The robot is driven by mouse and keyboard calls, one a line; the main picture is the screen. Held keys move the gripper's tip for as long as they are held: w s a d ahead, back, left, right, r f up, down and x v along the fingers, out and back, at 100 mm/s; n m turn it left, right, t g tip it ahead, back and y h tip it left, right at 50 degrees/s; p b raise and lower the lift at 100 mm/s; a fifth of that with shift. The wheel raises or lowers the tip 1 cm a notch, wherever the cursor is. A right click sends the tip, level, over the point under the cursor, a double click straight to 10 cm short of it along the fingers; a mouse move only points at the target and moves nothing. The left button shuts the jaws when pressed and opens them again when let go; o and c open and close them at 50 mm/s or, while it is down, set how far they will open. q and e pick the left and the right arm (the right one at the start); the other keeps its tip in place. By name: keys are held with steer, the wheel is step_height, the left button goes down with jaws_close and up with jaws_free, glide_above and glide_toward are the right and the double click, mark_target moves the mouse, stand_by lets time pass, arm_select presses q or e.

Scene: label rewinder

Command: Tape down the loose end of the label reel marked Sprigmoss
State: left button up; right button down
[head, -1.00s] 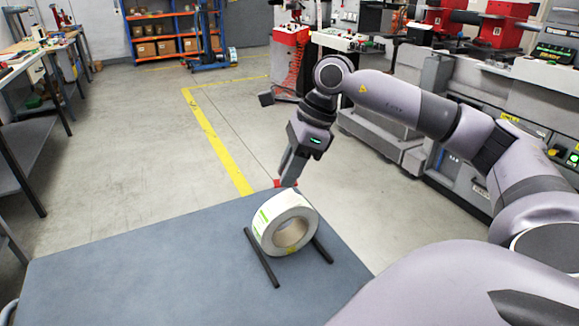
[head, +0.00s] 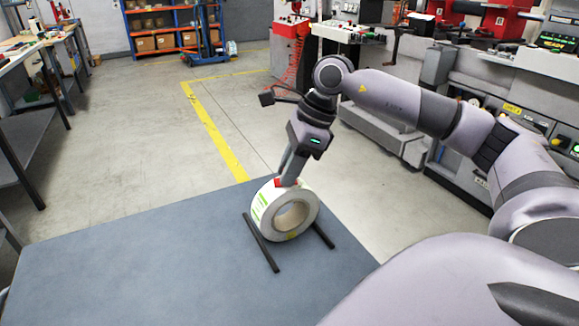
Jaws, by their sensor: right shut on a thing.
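A white label reel (head: 262,212) with green print and a brown core stands on its edge between two dark rods on the blue-grey table. Its printed name is too small to read. A small yellow mark shows low on its face. My right gripper (head: 285,181) points down at the top of the reel, shut on a small red piece (head: 279,183), apparently tape. The red piece overlaps the reel's upper rim; whether it touches I cannot tell. The reel's loose end cannot be made out. My left gripper is not in view.
Two dark rods (head: 262,244) flank the reel on the table (head: 140,260). The table is otherwise clear, mostly to the left. A grey machine (head: 470,110) stands at the right, workbenches (head: 35,115) at the left, and an orange-blue shelf (head: 160,30) at the back.

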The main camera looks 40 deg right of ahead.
steer(key=shift+f, duration=0.25)
stand_by(0.4)
steer(key=shift+f, duration=0.1)
stand_by(0.5)
steer(key=shift+s, duration=0.1)
steer(key=c, duration=0.9)
jaws_free()
steer(key=shift+f, duration=0.1)
steer(key=shift+o, duration=0.2)
steer(key=v, duration=0.7)
steer(key=shift+r, duration=0.3)
